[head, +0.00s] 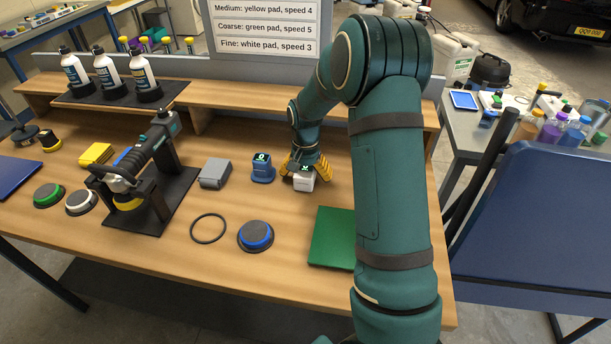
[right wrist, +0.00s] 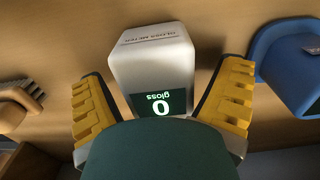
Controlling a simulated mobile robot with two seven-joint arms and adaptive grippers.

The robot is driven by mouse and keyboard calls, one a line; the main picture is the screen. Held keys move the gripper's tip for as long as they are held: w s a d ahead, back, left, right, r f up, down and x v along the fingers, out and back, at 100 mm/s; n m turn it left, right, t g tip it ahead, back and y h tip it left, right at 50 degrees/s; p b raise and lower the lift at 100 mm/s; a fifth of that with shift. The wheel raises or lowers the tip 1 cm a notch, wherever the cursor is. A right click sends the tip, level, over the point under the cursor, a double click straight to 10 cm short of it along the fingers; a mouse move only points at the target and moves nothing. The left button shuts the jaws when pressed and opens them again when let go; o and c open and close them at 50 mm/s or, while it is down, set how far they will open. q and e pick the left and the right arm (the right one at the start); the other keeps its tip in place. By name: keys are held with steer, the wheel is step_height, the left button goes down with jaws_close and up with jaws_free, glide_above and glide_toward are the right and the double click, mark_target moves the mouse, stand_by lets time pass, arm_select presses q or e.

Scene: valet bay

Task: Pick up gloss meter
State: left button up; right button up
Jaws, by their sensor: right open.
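The gloss meter (head: 303,184) is a small pale grey box with a dark screen, on the wooden bench. In the right wrist view the gloss meter (right wrist: 152,62) shows its label and a screen reading "0 gloss". My right gripper (head: 307,172) is over it, with yellow padded fingers. In the wrist view my right gripper (right wrist: 162,78) is open, one finger on each side of the meter, with a gap visible at both sides. My left gripper is out of view.
A blue device with a screen (head: 262,168) stands just left of the meter. A grey box (head: 214,173), a black ring (head: 208,228), a blue-topped pad (head: 255,235) and a green panel (head: 331,238) lie nearby. A polisher (head: 140,170) rests further left. A raised shelf (head: 235,104) runs behind.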

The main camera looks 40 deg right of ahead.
steer(key=c, duration=1.3)
steer(key=shift+r, duration=0.1)
steer(key=shift+r, duration=0.1)
step_height(320, 180, up, 10)
steer(key=p, duration=0.2)
steer(key=shift+p, duration=0.3)
steer(key=o, duration=0.5)
steer(key=shift+c, duration=1.4)
